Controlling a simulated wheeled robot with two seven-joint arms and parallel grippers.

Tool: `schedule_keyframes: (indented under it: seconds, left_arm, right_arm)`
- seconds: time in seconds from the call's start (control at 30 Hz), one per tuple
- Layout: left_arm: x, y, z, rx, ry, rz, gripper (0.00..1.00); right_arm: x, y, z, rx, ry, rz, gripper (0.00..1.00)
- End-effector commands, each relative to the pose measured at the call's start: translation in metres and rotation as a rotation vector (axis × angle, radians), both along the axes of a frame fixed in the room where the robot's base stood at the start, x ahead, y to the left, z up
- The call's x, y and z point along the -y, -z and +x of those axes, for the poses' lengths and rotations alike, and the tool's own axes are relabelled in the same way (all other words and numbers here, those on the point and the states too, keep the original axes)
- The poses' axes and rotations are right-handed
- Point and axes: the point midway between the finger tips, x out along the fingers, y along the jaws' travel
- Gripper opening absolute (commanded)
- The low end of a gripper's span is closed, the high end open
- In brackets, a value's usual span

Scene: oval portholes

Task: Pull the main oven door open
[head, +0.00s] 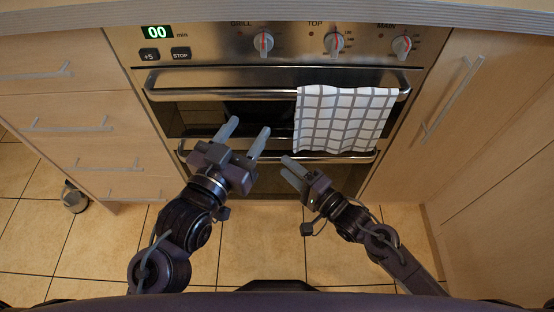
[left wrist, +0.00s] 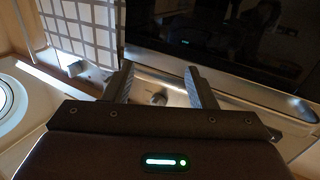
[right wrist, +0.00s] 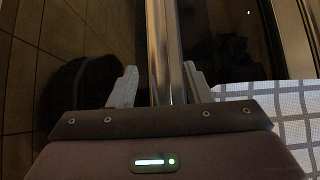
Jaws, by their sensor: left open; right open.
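The main oven door (head: 345,174) is the lower dark door and looks closed. Its steel bar handle (head: 350,159) runs across its top edge. My right gripper (head: 288,170) is open at this handle, near its middle. In the right wrist view the bar (right wrist: 165,50) passes between the two open fingers (right wrist: 160,86), which are not closed on it. My left gripper (head: 246,133) is open and empty, in front of the upper door's glass, left of the towel. In the left wrist view nothing is between its fingers (left wrist: 159,86).
A checked towel (head: 345,115) hangs over the upper door's handle (head: 220,95) and reaches down near the lower handle. It also shows in the right wrist view (right wrist: 285,105). Knobs (head: 333,43) line the panel above. Wooden cabinets (head: 80,120) flank the oven. Tiled floor (head: 260,245) lies below.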

Motion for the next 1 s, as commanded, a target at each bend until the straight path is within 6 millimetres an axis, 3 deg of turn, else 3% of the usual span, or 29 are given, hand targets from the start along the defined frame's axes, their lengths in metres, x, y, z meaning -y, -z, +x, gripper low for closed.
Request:
schedule_keyframes:
  seconds: [0.3,0.5,0.93,1.0]
  left_arm:
    - [-0.006,-0.066,-0.001,0.289,-0.012,-0.118,0.51]
    - [-0.010,-0.093,-0.006,0.406,-0.015,-0.165,0.51]
    - [-0.011,-0.103,-0.009,0.450,-0.017,-0.183,0.51]
    - [-0.011,-0.103,-0.009,0.450,-0.017,-0.183,0.51]
  right_arm:
    - [-0.023,0.002,0.023,0.001,0.000,-0.001,0.45]
    - [-0.031,0.001,0.031,0.000,0.001,-0.001,0.45]
    - [-0.034,0.001,0.034,-0.001,0.000,-0.001,0.45]
    - [-0.034,0.001,0.034,-0.001,0.000,-0.001,0.35]
